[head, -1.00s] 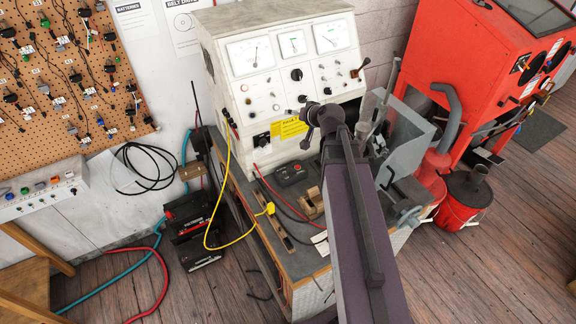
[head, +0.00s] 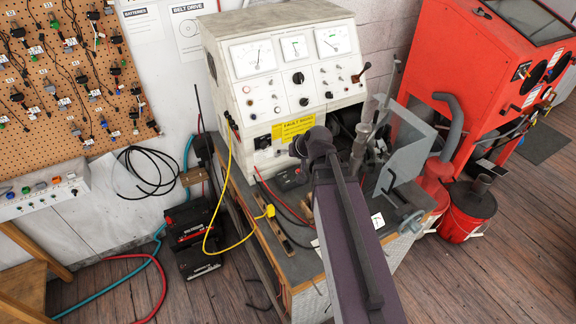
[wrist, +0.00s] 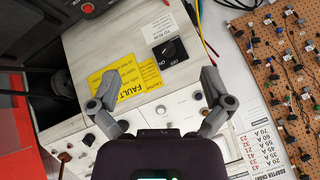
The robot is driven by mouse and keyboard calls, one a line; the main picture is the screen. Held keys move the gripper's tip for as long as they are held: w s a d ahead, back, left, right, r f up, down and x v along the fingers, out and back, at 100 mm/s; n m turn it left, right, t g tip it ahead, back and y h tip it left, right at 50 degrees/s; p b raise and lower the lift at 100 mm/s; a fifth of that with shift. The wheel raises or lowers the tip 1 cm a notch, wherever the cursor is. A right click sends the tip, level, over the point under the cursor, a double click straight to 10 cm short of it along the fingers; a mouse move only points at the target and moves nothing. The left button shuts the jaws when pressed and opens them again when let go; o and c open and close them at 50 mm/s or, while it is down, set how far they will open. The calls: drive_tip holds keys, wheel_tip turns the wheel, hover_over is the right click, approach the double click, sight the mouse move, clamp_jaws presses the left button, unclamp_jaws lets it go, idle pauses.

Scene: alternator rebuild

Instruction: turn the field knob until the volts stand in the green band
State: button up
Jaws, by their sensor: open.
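The grey test bench panel (head: 320,80) carries a large left dial (head: 253,56), a small middle dial with green marking (head: 294,47) and a large right dial (head: 333,41). Their readings are too small to tell. Black knobs sit below them, an upper one (head: 298,78) and a lower one (head: 304,101). I cannot read which is the field knob. My gripper (wrist: 161,80) is open and empty in the wrist view, facing the lower panel, apart from the black ON/OFF switch (wrist: 172,50). In the head view my arm hides the fingers.
A yellow FAULT label (head: 293,128) is on the lower panel. A clear guard (head: 407,148) and a vice stand on the bench at right. Yellow and red leads hang in front. A red cabinet (head: 470,70) stands at right.

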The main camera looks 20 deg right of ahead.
drive_tip(key=shift+s+a+f+g, duration=0.3)
drive_tip(key=shift+s+f, duration=0.2)
drive_tip(key=shift+s, duration=0.05)
drive_tip(key=s+a+f+n+g+h+b, duration=0.1)
drive_tip(key=s+a+f+g+h+b, duration=0.2)
drive_tip(key=s+f+g+b, duration=0.3)
drive_tip(key=s+a+f+b, duration=0.1)
drive_tip(key=s+f+b, duration=0.1)
drive_tip(key=s+f, duration=0.3)
drive_tip(key=shift+s+a+f+n+g, duration=0.15)
drive_tip(key=shift+s+f+n+g, duration=0.2)
drive_tip(key=shift+s, duration=0.35)
idle(3.2)
idle(1.9)
